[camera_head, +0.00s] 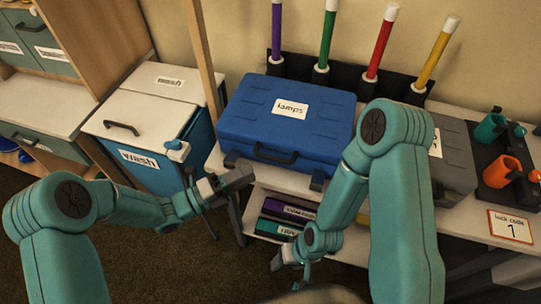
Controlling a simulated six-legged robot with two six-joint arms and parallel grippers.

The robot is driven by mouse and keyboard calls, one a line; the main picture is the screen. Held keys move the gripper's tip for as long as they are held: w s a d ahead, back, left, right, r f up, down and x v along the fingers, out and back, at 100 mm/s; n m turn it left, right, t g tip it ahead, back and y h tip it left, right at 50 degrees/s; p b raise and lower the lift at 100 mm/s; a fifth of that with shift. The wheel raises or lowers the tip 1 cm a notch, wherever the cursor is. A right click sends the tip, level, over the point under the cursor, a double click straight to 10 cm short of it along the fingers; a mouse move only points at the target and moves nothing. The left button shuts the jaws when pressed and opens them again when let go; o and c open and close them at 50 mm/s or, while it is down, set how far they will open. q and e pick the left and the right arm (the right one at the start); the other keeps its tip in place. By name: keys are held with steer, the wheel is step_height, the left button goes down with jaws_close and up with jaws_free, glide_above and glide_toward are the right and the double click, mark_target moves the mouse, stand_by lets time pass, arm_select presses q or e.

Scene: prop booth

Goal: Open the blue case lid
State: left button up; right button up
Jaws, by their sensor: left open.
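The blue case (286,116) lies flat on the white bench top with its lid shut. The lid has a white label reading "lamps". My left gripper (232,182) is open and empty, in front of the case's left front corner. I cannot tell whether it touches the bench edge. My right gripper (290,262) is low, in front of the bench shelf; its jaws are too small to read. My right arm hides the case's right front part.
A grey case (455,160) stands right of the blue one, partly behind my arm. Coloured tubes stand in a black rack (345,77) behind. A wash bin (150,125) is at left. A holder with teal and orange cups (500,172) and a code card (511,228) are at right.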

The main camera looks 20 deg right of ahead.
arm_select(q)
steer(key=p+x, duration=0.1)
steer(key=x, duration=0.6)
steer(key=shift+w+d, duration=0.1)
steer(key=shift+d, duration=0.25)
steer(key=shift+r, duration=0.1)
jaws_close()
